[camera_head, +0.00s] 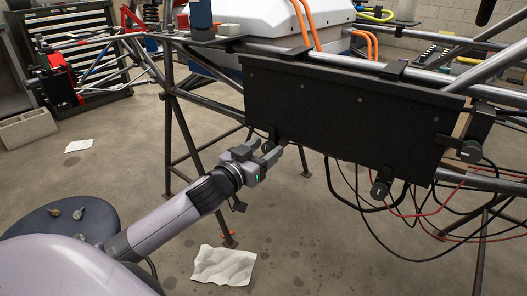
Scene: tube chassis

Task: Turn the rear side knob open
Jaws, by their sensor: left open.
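A black box-shaped panel (345,108) hangs on the tube chassis (340,55). A black knob (470,152) is at the panel's right end. Another black knob (380,188) hangs under the panel's lower edge. I cannot tell for sure which of these is the rear side knob. My left gripper (274,150) is open at the panel's lower left corner. Its fingertips point right, close under the edge, and I cannot tell whether they touch anything there. Both knobs are well to the right of it. My right gripper is not in view.
Black and red cables (400,212) hang below the panel on the right. Dark stand legs (186,140) rise from the floor at the left. A round dark stool (70,215) holds small parts. A white sheet (224,265) lies on open floor.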

